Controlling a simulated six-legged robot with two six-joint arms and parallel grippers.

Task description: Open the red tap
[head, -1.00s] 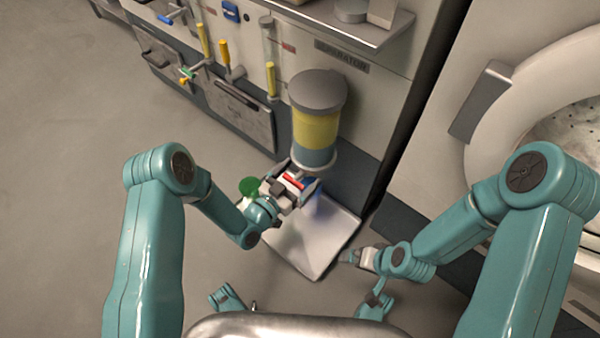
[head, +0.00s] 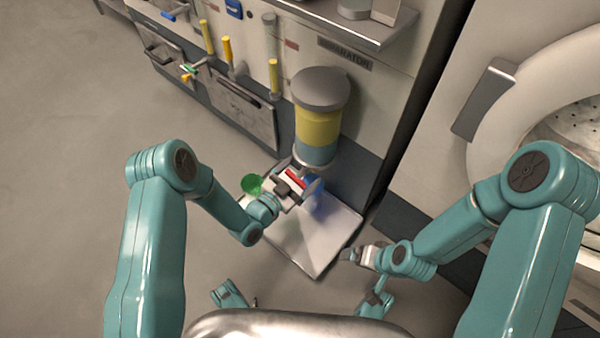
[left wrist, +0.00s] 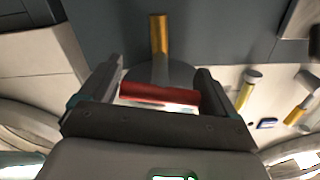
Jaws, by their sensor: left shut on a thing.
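The red tap (head: 296,178) shows as a short red bar below the separator cylinder (head: 318,135), which has yellow and blue bands. My left gripper (head: 299,184) is shut on the red tap. In the left wrist view the red bar (left wrist: 160,93) lies across between the two fingers of my left gripper (left wrist: 160,88). The tap's body is mostly hidden by the gripper. My right gripper (head: 352,256) hangs apart, low to the right of the tray; its fingers are too small to read.
A pale metal tray (head: 312,250) lies on the floor below the cylinder. A blue part (head: 316,184) is just right of the left gripper, and a green round thing (head: 252,184) is to its left. Yellow handles (head: 274,77) line the cabinet. A large round door stands at right.

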